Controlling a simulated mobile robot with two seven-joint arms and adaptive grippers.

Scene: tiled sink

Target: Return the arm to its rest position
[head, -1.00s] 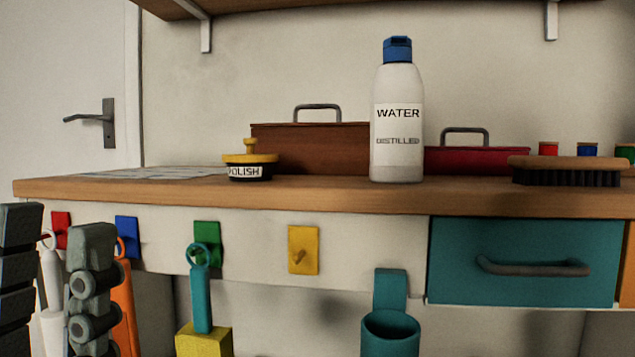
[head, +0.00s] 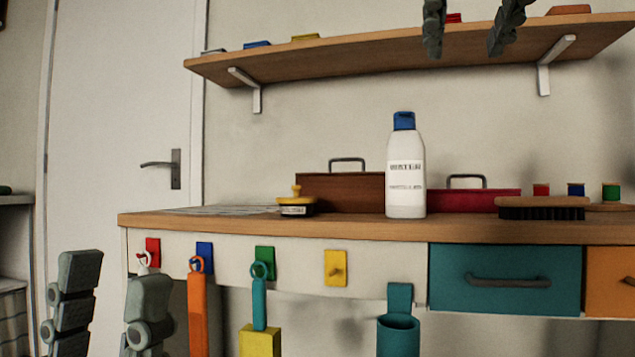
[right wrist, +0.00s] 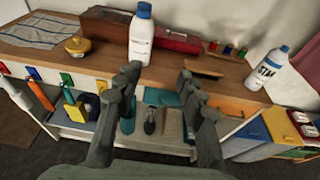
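My left gripper (head: 115,282) is at the lower left of the head view, in front of the left end of the workbench. Its two fingers stand apart with nothing between them. My right gripper (head: 464,45) is at the top right of the head view, raised in front of the wall shelf. In the right wrist view its fingers (right wrist: 158,76) are spread and empty, with the bench seen from above beyond them. Nothing is held by either gripper.
The shelf (head: 330,66) lies behind my right gripper. The workbench (head: 350,226) carries a white water bottle (head: 405,150), toolboxes, a polish tin (head: 296,205) and a brush (head: 542,208). Tools hang from hooks on its front. A second bottle (right wrist: 268,68) shows in the right wrist view.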

